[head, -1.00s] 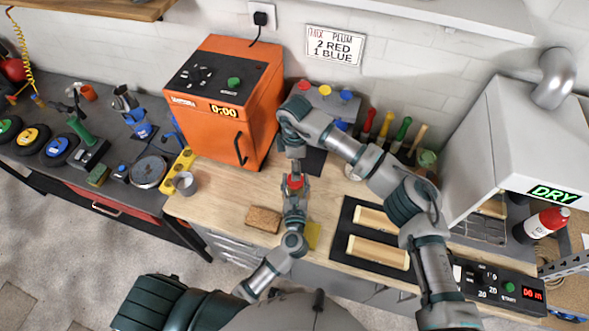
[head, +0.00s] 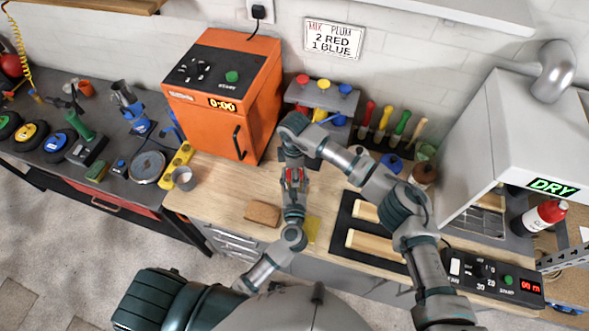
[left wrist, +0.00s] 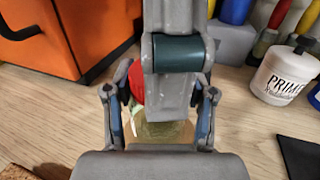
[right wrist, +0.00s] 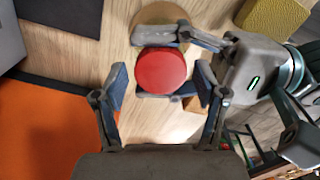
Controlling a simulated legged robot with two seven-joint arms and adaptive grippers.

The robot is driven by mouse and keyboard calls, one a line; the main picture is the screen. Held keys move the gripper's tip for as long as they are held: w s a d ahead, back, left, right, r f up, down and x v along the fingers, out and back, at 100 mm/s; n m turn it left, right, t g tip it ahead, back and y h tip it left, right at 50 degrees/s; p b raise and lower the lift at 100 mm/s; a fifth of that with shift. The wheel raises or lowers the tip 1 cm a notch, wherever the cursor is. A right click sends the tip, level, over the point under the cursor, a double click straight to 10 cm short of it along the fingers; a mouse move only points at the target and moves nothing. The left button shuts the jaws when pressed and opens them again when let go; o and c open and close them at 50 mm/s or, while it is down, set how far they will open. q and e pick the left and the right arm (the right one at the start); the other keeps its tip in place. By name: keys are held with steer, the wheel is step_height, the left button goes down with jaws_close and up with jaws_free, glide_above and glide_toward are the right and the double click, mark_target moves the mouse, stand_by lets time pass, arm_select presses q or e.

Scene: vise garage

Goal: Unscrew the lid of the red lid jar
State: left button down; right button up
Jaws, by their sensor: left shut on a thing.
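The red lid (right wrist: 161,70) shows from above in the right wrist view, on a jar standing on the wooden bench. My left gripper (left wrist: 160,128) is shut on the jar's pale greenish body (left wrist: 165,133), below the lid. Its two fingers show on opposite sides of the lid in the right wrist view. My right gripper (right wrist: 161,82) is open and points down over the jar. Its fingers are left and right of the lid, with a gap on each side. In the head view, my right gripper (head: 294,168) hides most of the jar.
An orange machine (head: 222,95) stands behind left of the jar. A sponge (head: 263,213) lies to the left and a black mat with wooden blocks (head: 375,246) to the right. A white PRIME jar (left wrist: 286,74) and a grey paint stand (head: 318,97) are behind.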

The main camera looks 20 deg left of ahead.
steer(key=c, duration=1)
steer(key=n, duration=0.3)
steer(key=o, duration=1.3)
